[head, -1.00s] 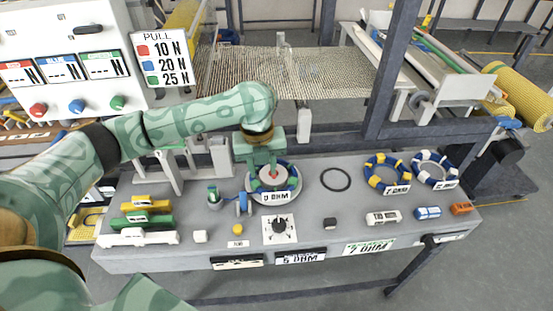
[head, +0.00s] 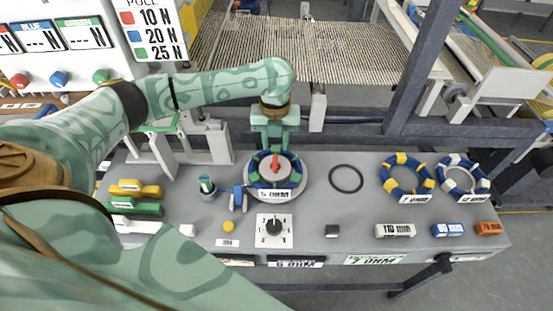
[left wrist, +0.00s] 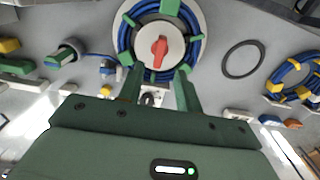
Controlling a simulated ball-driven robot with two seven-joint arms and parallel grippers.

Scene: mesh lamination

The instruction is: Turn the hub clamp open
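The hub clamp is a red handle (head: 275,164) on a round grey hub (head: 267,171), inside a blue ring coil (head: 256,179) with green clips. The coil sits on a round pale plate and carries a white ohm label. In the left wrist view the red handle (left wrist: 159,52) points roughly up and down the picture. My left gripper (head: 274,146) is over the far side of the coil, apart from the handle. In the left wrist view its two fingers (left wrist: 160,75) are spread, with nothing between them. My right gripper is not in view.
A black ring (head: 346,179) lies right of the coil. Two more blue coils, one with yellow clips (head: 401,158) and one with white clips (head: 467,160), lie farther right. A black dial (head: 274,227) is in front.

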